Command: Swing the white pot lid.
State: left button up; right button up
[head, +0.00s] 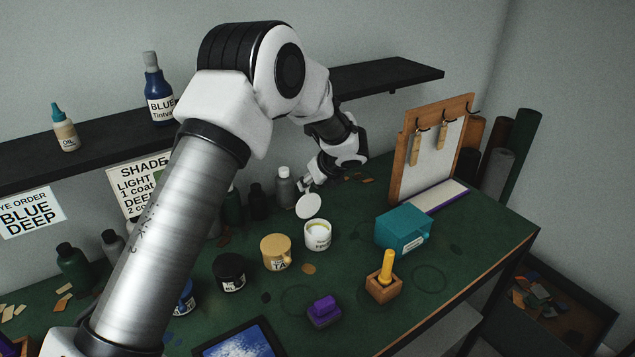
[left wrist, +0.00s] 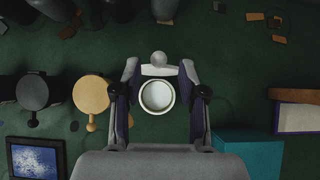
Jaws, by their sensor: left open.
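The white pot (head: 317,238) stands on the green table with its round mouth uncovered. Its white lid (head: 308,206) stands up on edge at the pot's far rim. In the left wrist view the pot (left wrist: 157,96) shows from above between my fingers. The lid (left wrist: 158,71) is seen nearly edge-on there, with a pale round knob (left wrist: 158,58) on its far side. My left gripper (head: 308,187) is just behind the lid. In the left wrist view its fingers (left wrist: 158,74) are apart, one on each side of the lid. My right gripper is not in view.
A yellow pot (head: 276,252) and a black pot (head: 230,272) stand left of the white pot. A teal box (head: 403,231), a wooden holder with a yellow handle (head: 384,288) and a purple block (head: 324,311) lie right and in front. Bottles (head: 285,187) stand behind.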

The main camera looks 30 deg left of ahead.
pick_arm(q)
jog(key=b+x, duration=0.1)
jog(key=x, duration=0.3)
jog(key=shift+r, duration=0.1)
jog(key=shift+s+d+r, duration=0.15)
jog(key=shift+d+r, duration=0.05)
jog(key=shift+r, duration=0.25)
jog(key=c, duration=0.5)
jog(key=shift+d+r, duration=0.2)
jog(key=shift+d, duration=0.1)
grip_shut()
jog(key=shift+a+f, duration=0.1)
jog(key=d, duration=0.1)
jog(key=s+d, duration=0.1)
jog(key=shift+s+d+f, duration=0.1)
jog(key=shift+s+d, duration=0.05)
jog(key=shift+d, duration=0.25)
